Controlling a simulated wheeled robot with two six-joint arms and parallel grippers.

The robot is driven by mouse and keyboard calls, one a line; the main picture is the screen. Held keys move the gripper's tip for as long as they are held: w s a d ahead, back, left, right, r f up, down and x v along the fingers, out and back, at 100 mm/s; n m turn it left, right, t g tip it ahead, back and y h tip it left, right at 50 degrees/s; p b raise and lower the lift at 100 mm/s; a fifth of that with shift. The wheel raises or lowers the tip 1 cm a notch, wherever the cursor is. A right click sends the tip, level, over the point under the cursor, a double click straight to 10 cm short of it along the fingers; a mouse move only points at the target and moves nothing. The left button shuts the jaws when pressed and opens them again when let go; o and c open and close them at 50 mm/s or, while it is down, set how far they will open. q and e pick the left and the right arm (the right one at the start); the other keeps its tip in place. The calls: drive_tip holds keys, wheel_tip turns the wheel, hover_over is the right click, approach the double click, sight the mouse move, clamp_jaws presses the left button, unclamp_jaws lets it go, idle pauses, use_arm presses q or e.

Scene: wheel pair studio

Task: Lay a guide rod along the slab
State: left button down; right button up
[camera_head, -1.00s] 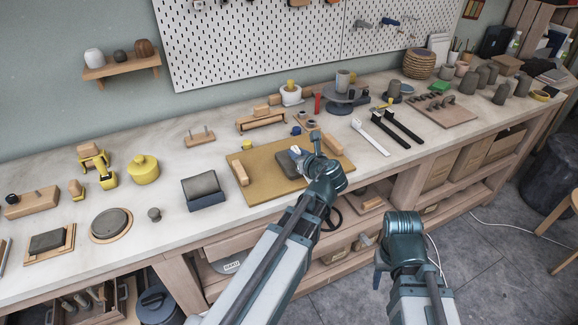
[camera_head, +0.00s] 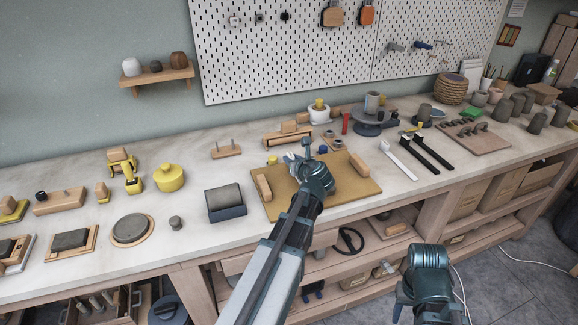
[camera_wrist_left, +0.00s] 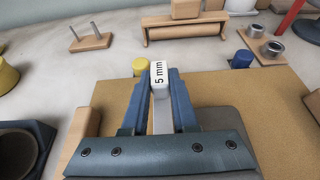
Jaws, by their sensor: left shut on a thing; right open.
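My left gripper (camera_head: 299,153) is over the far part of the tan board (camera_head: 350,193). In the left wrist view, its jaws (camera_wrist_left: 160,88) are shut on a narrow pale guide rod (camera_wrist_left: 161,115), whose white end reads "5 mm". I cannot tell whether the rod touches the board or slab. My right gripper (camera_head: 403,300) is low in front of the bench, empty, its fingers barely visible.
Wooden strips (camera_head: 264,187) lie on the board's left and right sides. One white rod (camera_head: 397,158) and black rods (camera_head: 430,150) lie right of it. A wooden roller stand (camera_head: 287,136) is behind.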

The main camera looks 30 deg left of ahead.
use_arm(q)
drive_tip(key=shift+w+a, duration=0.6)
drive_tip(key=shift+a, duration=0.25)
drive_tip(key=shift+w+a+f, duration=0.15)
drive_tip(key=shift+w+a, duration=0.2)
drive_tip(key=shift+a, duration=0.1)
wheel_tip(320, 180, down, 4)
drive_tip(key=b, duration=0.3)
drive_tip(key=shift+s+d+r+b, duration=0.15)
drive_tip(key=shift+r+b, duration=0.1)
drive_tip(key=shift+b, duration=0.1)
drive_tip(key=shift+f, duration=0.15)
drive_tip(key=c, duration=0.7)
unclamp_jaws()
